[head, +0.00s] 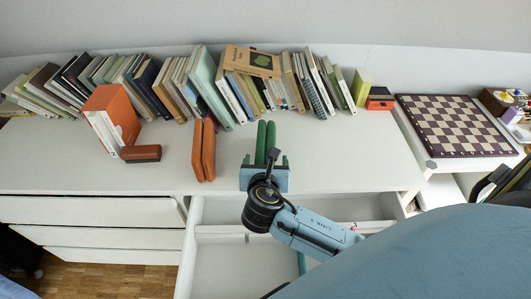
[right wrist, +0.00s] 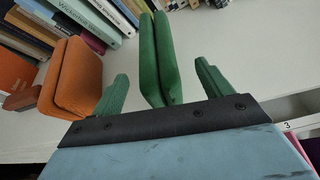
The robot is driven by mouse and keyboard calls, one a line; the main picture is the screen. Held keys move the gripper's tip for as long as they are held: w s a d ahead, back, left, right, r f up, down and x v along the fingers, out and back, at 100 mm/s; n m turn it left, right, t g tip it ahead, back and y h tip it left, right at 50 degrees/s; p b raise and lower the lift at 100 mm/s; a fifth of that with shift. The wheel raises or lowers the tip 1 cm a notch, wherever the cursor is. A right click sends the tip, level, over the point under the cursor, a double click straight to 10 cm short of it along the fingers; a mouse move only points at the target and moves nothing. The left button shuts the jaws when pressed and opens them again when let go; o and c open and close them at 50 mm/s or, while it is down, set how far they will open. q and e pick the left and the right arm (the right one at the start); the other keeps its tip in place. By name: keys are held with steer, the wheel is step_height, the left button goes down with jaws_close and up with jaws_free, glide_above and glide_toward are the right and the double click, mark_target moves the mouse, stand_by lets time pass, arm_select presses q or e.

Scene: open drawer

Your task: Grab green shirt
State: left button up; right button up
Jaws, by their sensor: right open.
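The green shirt (head: 265,136) is a folded, two-layered upright piece on the white dresser top, near its front edge. It also shows in the right wrist view (right wrist: 157,52). My right gripper (head: 265,158) is open at the near end of the shirt. In the right wrist view, its two fingers (right wrist: 161,72) stand on either side of the shirt's near end, with gaps on both sides. My left gripper is out of view.
An orange-brown folded piece (head: 204,150) stands left of the shirt. An orange box (head: 112,114) and a row of books (head: 204,82) lie behind and left. An open drawer (head: 216,272) is below the arm. A chessboard (head: 456,124) is at right; dresser top between is clear.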

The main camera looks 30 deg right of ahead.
mark_target(265, 150)
steer(key=shift+w+d+f, duration=0.2)
steer(key=shift+w+d, duration=0.1)
steer(key=shift+w, duration=0.15)
steer(key=b+x, duration=0.1)
steer(key=x, duration=0.2)
steer(key=shift+w+f, duration=0.15)
steer(key=shift+w, duration=0.25)
steer(key=shift+w+d+f, duration=0.1)
steer(key=shift+w+d, duration=0.15)
steer(key=shift+w, duration=0.1)
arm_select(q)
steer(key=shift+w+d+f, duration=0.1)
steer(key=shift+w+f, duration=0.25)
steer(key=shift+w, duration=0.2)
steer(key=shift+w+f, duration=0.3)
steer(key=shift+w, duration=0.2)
arm_select(e)
steer(key=c, duration=1.1)
